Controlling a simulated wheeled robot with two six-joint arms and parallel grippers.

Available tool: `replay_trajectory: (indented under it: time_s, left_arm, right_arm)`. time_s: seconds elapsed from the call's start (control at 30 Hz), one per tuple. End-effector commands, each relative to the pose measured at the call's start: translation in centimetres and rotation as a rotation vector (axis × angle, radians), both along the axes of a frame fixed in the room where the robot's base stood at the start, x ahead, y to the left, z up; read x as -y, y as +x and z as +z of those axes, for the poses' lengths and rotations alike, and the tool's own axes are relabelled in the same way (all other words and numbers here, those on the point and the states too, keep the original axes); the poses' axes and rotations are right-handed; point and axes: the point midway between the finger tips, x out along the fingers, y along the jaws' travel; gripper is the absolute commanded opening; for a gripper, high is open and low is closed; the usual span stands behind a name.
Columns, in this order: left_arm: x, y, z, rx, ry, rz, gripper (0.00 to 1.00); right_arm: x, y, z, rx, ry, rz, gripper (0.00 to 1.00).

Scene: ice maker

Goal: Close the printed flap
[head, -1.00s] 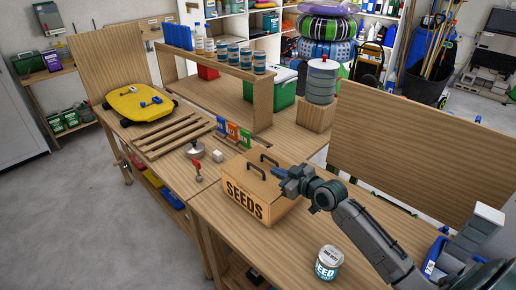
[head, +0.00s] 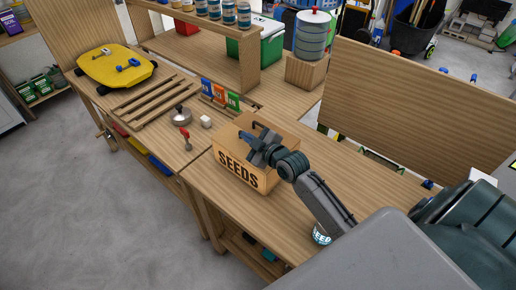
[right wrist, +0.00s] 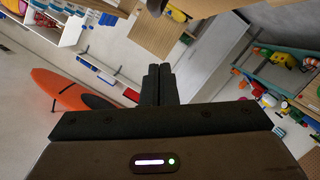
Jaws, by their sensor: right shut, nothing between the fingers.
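The tan seed box with SEEDS printed in black on its front panel (head: 238,170) stands on the near workbench in the head view. A dark handle (head: 257,125) shows at its back edge. My right gripper (head: 247,147) is over the box top, its fingers shut and empty. The gripper and wrist cover much of the top, so I cannot tell whether the fingers touch it or how its flaps lie. In the right wrist view the shut fingers (right wrist: 158,84) show with nothing between them. My left gripper is not in view.
A seed can (head: 322,234) stands near the bench's front edge, partly hidden by my arm. A red-handled tool (head: 186,140), a grey lidded pot (head: 180,116) and seed packets (head: 219,95) lie left of and behind the box. A wooden panel (head: 420,105) rises at right.

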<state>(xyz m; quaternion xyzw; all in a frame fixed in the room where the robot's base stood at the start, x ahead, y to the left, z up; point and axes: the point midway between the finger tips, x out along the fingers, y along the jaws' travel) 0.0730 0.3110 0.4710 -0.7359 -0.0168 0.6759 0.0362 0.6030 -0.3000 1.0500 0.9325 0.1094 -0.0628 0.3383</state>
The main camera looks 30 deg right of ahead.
Motion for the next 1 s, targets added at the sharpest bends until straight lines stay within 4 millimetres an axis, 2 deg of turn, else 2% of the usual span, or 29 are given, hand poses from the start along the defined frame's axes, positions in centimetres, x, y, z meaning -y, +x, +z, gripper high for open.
replay_trajectory:
  time_s: [0.07, 0.2, 0.4, 0.6, 0.87, 1.0]
  left_arm:
    - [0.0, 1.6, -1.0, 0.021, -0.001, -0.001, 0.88]
    - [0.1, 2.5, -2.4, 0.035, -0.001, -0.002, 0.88]
    - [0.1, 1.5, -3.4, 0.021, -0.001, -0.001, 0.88]
    - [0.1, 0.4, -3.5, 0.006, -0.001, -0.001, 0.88]
    - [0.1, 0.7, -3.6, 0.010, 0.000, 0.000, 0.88]
    - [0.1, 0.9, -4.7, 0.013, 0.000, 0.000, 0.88]
  right_arm:
    - [-0.3, 1.6, -0.6, 0.002, 0.002, 0.000, 0.00]
    - [0.9, 1.9, -2.4, -0.002, -0.002, 0.001, 0.00]
    - [1.9, 2.3, -3.4, -0.001, 0.000, 0.002, 0.00]
    - [2.1, 2.3, -3.4, -0.001, 0.000, 0.002, 0.00]
    - [2.1, 2.3, -3.6, -0.001, 0.000, 0.002, 0.00]
    - [2.5, 2.5, -4.3, 0.000, -0.001, 0.001, 0.00]
